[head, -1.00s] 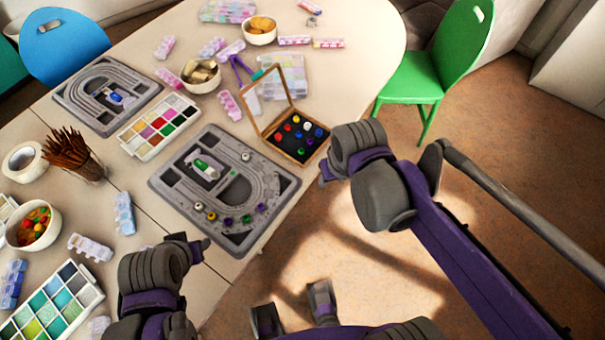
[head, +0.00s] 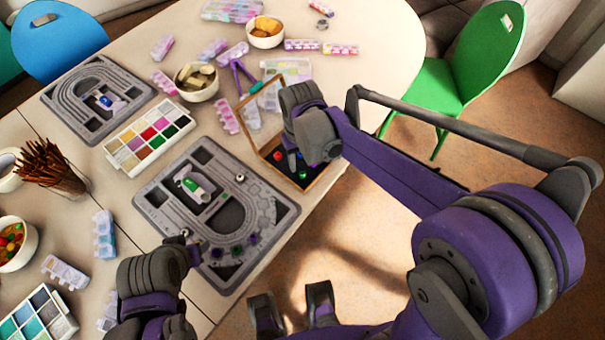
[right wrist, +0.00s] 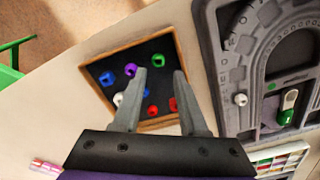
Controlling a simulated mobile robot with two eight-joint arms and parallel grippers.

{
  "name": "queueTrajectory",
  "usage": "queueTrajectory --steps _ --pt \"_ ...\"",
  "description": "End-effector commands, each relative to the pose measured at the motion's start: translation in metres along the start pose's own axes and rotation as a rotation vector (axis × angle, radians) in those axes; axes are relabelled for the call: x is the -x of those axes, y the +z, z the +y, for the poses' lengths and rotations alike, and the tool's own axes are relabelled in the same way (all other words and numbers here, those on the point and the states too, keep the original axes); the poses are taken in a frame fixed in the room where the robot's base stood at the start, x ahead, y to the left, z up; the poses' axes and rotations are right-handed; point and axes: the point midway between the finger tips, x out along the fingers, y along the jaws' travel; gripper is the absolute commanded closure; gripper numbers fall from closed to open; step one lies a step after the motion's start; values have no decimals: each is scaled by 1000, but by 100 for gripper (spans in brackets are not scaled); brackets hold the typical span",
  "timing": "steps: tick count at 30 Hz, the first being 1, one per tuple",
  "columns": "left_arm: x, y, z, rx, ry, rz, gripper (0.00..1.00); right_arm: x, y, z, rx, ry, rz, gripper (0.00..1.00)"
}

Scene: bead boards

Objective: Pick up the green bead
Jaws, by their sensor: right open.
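The green bead (right wrist: 158,60) lies on the dark lining of a shallow wooden box (right wrist: 139,42), near its upper right corner in the right wrist view. My right gripper (right wrist: 159,73) is open and empty, its two fingers reaching over the box. In the right wrist view the green bead shows just beyond the gap between the fingertips. In the head view my right wrist hides much of the box. My left gripper (head: 190,252) is by the front edge of the grey bead board; I cannot tell its jaw state.
Red, blue, purple and white beads share the box, with a red bead (right wrist: 174,104) close to the right finger. The box's raised lid (head: 250,115) stands at its back. A grey bead board (head: 280,222) lies left of it, with a paint palette (head: 120,152) beyond.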

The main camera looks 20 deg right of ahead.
Motion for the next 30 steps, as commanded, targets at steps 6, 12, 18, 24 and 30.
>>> queueTrajectory --steps 6,12,18,24,30 --pt "-4 2 0 0 0 -2 50 -34 4 3 -1 0 0 58" --pt "-5 3 0 0 0 -2 50 -45 5 3 -1 0 1 58" --pt "-5 3 0 0 0 -2 50 -45 5 3 -1 0 1 63" --pt "-5 3 0 0 0 -2 50 -45 5 3 0 0 1 99" --pt "-5 3 0 0 0 -2 50 -45 5 2 0 0 1 100"
